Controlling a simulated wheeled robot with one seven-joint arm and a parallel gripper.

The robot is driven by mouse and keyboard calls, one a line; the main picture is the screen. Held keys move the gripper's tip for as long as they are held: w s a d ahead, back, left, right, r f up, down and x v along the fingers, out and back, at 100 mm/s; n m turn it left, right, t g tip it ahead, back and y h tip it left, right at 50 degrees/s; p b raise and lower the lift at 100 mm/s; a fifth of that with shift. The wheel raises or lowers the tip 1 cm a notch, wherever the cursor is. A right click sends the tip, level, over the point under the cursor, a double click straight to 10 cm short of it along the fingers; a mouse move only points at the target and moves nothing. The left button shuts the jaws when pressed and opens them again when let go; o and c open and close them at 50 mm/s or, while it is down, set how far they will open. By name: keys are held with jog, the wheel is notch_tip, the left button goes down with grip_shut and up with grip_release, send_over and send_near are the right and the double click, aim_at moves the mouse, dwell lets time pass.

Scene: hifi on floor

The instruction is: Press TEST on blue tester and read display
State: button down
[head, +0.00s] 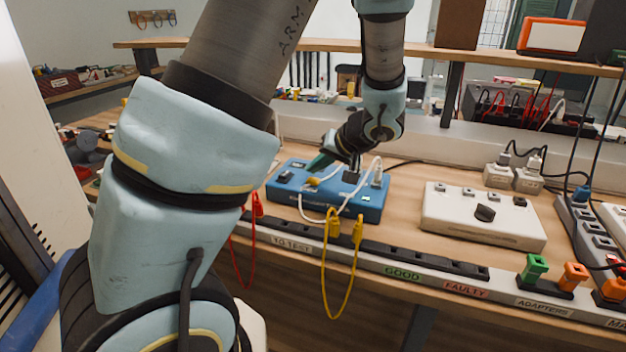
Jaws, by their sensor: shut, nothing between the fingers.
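The blue tester (345,209) sits on the wooden bench in the middle of the head view. A dark switch or window shows at its left end and a small pale window (367,197) near its right front. I cannot read any text on the window. A yellow button or knob (313,181) is on its top. White leads loop over the tester from a white plug (377,172) at its right.
A white tester box (480,232) stands to the right, with plugs and power strips beyond it. Yellow leads (344,230) and a red lead (256,206) hang at the front rail (430,280), labelled TO TEST, GOOD, FAULTY and ADAPTERS. A shelf (480,55) crosses behind.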

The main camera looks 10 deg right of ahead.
aim_at(317, 182)
jog(key=shift+f+b, duration=0.85)
jog(key=shift+b, duration=0.7)
dwell(0.9)
jog(key=shift+r, duration=0.1)
jog(key=shift+r+p, duration=0.3)
jog(key=shift+r, duration=0.45)
jog(key=shift+r+p, duration=1.2)
jog(key=shift+r, duration=1.35)
jog(key=shift+s+d, duration=0.1)
